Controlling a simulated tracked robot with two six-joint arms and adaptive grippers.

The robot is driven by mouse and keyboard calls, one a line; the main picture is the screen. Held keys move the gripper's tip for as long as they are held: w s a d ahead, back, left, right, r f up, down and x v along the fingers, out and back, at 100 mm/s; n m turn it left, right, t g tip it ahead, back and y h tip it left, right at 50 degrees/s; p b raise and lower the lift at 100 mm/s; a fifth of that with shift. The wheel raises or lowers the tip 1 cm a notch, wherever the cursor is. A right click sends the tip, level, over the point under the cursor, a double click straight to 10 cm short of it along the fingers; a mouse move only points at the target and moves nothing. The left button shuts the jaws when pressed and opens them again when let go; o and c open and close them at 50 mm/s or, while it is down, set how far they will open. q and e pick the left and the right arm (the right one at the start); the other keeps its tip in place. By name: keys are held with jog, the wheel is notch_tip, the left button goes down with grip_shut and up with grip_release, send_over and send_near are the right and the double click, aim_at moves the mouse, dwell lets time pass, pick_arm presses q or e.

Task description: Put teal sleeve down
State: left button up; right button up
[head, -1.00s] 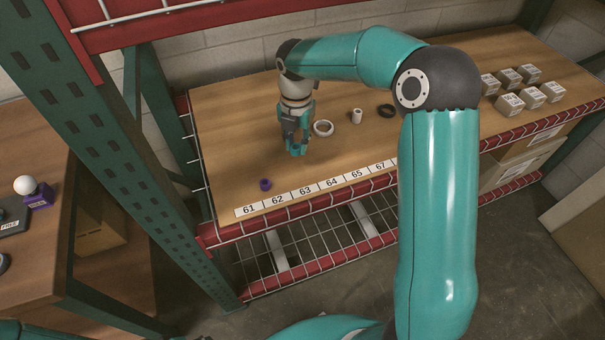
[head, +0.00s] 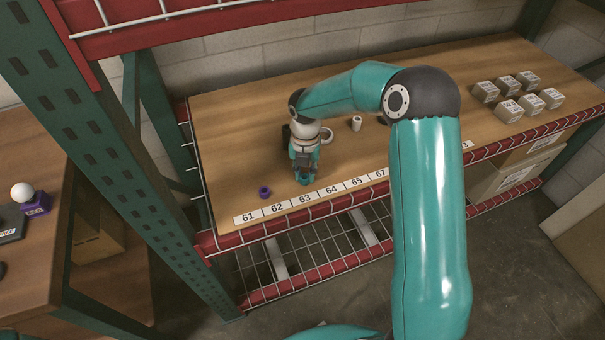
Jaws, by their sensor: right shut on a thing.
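My right gripper (head: 303,174) points down over the wooden shelf (head: 240,150), close to its front edge near labels 63 and 64. It is shut on the teal sleeve (head: 304,178), a small teal piece low between the fingertips. I cannot tell whether the sleeve touches the shelf. My left gripper is out of view.
A purple ring (head: 265,192) lies left of the gripper. A white ring (head: 327,135), a white cylinder (head: 356,123) and a partly hidden dark ring (head: 383,121) are behind. Several small boxes (head: 510,108) stand right. Number labels (head: 305,199) line the front edge.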

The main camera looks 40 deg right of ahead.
jog(key=shift+f, duration=0.15)
jog(key=o, duration=0.8)
notch_tip(320, 180, up, 12)
jog(key=p, duration=0.1)
dwell(0.3)
dwell(0.4)
